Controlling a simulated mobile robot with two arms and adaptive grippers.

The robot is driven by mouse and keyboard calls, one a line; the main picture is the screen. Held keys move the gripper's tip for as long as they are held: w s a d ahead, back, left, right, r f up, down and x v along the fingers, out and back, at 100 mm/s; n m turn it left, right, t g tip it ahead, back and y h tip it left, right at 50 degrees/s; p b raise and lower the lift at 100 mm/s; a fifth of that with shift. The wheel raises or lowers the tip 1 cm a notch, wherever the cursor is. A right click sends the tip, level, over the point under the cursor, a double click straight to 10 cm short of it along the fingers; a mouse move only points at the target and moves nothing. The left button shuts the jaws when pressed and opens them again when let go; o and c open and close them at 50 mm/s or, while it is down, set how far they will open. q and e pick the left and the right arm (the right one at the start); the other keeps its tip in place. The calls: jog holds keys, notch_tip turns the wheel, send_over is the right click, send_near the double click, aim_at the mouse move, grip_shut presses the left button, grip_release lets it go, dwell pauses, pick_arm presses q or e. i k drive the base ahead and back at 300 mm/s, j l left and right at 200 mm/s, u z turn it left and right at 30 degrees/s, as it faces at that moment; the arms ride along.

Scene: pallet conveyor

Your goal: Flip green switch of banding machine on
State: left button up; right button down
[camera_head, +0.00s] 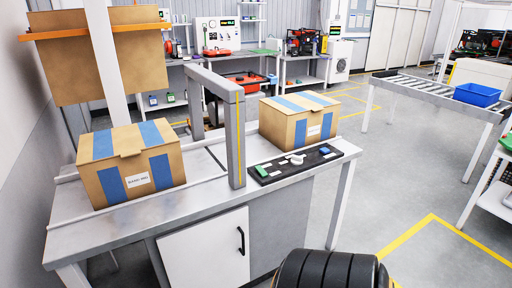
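The banding machine (215,265) is a grey metal table with an upright grey arch (236,140) across its top. A black control panel (285,168) lies at its front right edge. The green switch (262,171) is at the panel's left end. A white knob (297,159) is near the panel's middle and a blue control (325,151) is at its right end. The switch's exact position is too small to tell. Neither of my grippers can be made out. A black ribbed part at the bottom edge seems to be mine.
One cardboard box with blue stripes (113,185) stands left of the arch, another (301,136) right of it. A roller conveyor (425,84) carries a blue bin (477,95) at right. Grey floor (400,180) with yellow lines lies open right of the machine.

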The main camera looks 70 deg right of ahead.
aim_at(258, 169)
jog(key=z, duration=2.2)
